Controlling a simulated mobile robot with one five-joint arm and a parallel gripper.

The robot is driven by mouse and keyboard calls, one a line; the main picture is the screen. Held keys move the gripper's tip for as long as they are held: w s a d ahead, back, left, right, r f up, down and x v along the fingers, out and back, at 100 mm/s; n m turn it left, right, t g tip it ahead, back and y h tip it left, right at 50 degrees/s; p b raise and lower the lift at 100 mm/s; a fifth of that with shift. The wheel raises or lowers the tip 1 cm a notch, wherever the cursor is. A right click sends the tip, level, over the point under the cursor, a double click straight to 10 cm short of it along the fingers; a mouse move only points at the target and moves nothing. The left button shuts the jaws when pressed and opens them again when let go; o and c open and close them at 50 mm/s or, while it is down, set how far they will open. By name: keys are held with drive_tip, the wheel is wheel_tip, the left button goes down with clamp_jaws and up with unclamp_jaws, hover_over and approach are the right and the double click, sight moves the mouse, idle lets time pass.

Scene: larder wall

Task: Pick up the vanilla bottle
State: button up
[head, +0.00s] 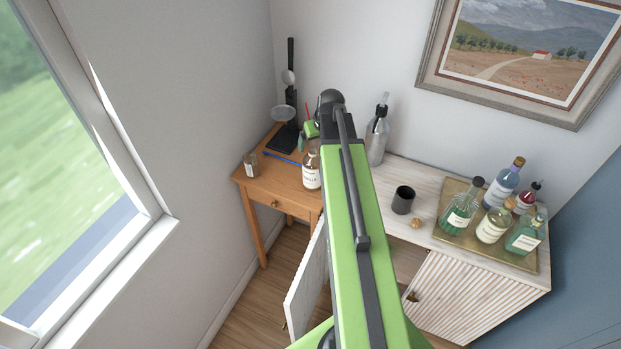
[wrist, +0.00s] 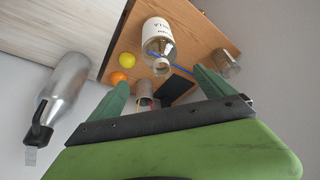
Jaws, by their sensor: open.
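The vanilla bottle (head: 311,172) is clear glass with a white label and stands on the small wooden table, just left of my arm in the head view. In the wrist view the bottle (wrist: 157,32) shows at top centre, its neck toward my gripper. My gripper (wrist: 162,78) is open and empty, with its two green fingers apart. The bottle lies beyond the fingertips, roughly in line with the gap, and nothing is between the fingers' grip. In the head view my arm hides most of the gripper.
A small glass jar (head: 250,164), a blue pencil (head: 282,158) and a black stand (head: 285,138) share the table. A lime ball (wrist: 127,60) and an orange ball (wrist: 119,77) are near the bottle. A grey bottle (head: 377,137), dark cup (head: 403,200) and bottle tray (head: 452,238) stand right.

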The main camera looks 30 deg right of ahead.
sight(312, 157)
drive_tip(key=b+x, duration=0.9)
drive_tip(key=x, duration=0.3)
drive_tip(key=shift+a+f+b, duration=0.1)
drive_tip(key=shift+b, duration=0.3)
clamp_jaws()
